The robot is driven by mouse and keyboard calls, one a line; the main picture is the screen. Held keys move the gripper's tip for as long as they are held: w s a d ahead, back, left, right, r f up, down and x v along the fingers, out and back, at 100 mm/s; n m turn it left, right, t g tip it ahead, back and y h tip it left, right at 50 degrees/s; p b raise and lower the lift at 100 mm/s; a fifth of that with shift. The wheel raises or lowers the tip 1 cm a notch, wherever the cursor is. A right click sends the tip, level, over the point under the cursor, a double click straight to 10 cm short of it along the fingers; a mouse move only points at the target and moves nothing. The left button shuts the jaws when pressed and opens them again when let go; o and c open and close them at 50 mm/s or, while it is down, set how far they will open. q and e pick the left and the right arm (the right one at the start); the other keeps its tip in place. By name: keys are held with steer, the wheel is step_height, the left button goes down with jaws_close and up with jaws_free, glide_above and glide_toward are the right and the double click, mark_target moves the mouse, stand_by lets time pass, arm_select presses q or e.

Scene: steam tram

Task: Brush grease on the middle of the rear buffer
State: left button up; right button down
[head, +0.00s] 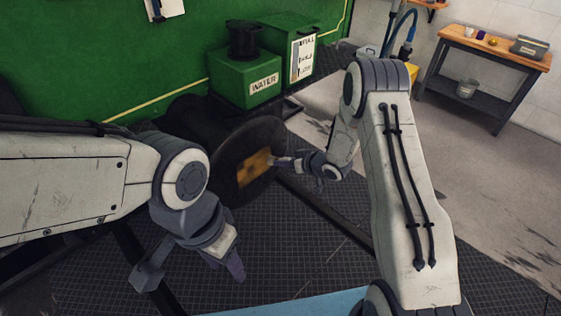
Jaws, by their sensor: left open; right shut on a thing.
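The rear buffer (224,186) is a dark round disc standing on edge left of centre. A yellow-brown patch of grease (254,167) lies across its face around the middle. My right gripper (297,164) is at the right side of the disc, shut on a small thin brush (283,162). The brush reaches toward the patch; I cannot tell whether its tip touches the face. My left gripper (229,259) is open and empty, below the buffer and pointing down.
A green WATER box (247,80) and another green box (283,38) stand behind the buffer by the green wall (130,50). A workbench (490,46) with several items is at the far right. A dark beam runs below the buffer. Open floor lies right.

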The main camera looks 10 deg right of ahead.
mark_target(284, 158)
steer(key=shift+s+a+r, duration=1)
steer(key=shift+s+a, duration=3.2)
steer(key=shift+a, duration=1.55)
steer(key=shift+w+d+f+p, duration=0.1)
steer(key=shift+w+d+p, duration=0.2)
steer(key=shift+w+d, duration=1.5)
steer(key=shift+w+d+r+p, duration=0.1)
steer(key=shift+w+d+p, duration=0.25)
steer(key=shift+w+d, duration=1.45)
steer(key=shift+w+d+f+p, duration=0.1)
steer(key=shift+w+d+p, duration=0.2)
steer(key=shift+w+d, duration=1.5)
steer(key=shift+p+v, duration=0.8)
steer(key=shift+v, duration=0.7)
steer(key=shift+s+a, duration=0.25)
steer(key=shift+a, duration=0.25)
steer(key=shift+s+a, duration=0.4)
steer(key=shift+a, duration=0.2)
steer(key=shift+s+a, duration=0.4)
steer(key=shift+a, duration=0.25)
steer(key=s+a+b, duration=0.1)
steer(key=s+a, duration=0.3)
steer(key=a, duration=0.1)
steer(key=shift+s+a, duration=0.3)
steer(key=shift+a, duration=0.05)
